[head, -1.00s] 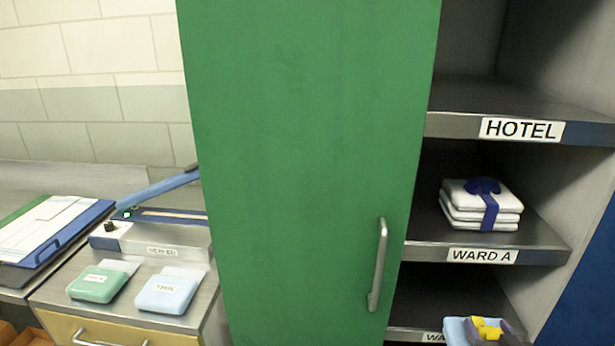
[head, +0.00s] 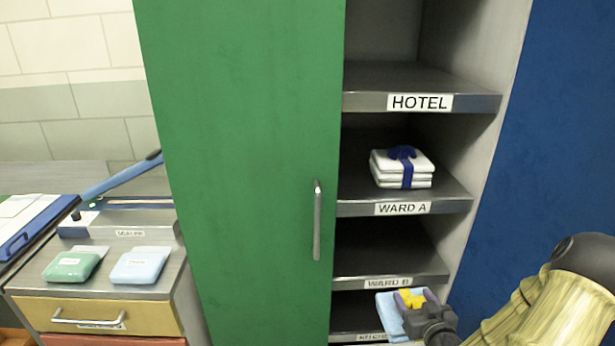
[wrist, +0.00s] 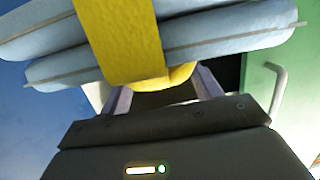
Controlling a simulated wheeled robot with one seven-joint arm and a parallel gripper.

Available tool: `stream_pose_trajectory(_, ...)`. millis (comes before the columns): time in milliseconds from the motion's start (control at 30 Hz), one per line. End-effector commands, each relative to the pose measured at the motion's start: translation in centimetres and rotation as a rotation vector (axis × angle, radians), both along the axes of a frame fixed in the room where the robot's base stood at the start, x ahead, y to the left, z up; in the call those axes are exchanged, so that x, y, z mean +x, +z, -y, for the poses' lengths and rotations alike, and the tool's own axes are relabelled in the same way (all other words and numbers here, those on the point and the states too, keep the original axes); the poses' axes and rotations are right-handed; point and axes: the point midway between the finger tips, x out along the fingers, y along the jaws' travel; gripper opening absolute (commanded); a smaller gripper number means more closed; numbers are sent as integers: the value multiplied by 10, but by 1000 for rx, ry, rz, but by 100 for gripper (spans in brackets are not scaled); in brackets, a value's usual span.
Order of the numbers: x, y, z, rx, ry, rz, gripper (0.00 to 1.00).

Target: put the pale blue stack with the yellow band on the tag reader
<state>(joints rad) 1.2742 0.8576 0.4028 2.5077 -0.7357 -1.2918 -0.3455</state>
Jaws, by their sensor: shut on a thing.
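The pale blue stack (head: 389,318) with the yellow band (head: 411,299) is held in my gripper (head: 424,316), in front of the lower shelves at the lower right of the head view. In the wrist view the folded pale blue layers (wrist: 215,35) fill the top, with the wide yellow band (wrist: 125,40) across them. My gripper's fingers (wrist: 165,92) are shut at the band, and their tips are hidden behind it. The stack is tilted in the wrist view. I cannot make out a tag reader in either view.
An open cabinet has shelves labelled HOTEL, WARD A (head: 403,208) and WARD B. A white stack with a blue ribbon (head: 402,168) sits on WARD A. The green door (head: 240,150) stands beside a counter with a sealer (head: 120,228), a green pack (head: 72,266) and a blue pack (head: 140,266).

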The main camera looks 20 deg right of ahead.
Motion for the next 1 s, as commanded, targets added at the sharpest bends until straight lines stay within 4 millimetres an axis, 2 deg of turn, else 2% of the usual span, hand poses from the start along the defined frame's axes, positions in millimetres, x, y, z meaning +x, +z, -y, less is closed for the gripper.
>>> stream_pose_trajectory(267, 22, -11, -23, 3, 33, 6, 0)
stream_pose_trajectory(467, 41, -26, -51, 6, 64, 6, 0)
stream_pose_trajectory(700, 65, -55, -106, 9, 105, 6, 0)
stream_pose_trajectory(1000, 72, -96, -182, 10, 139, 4, 0)
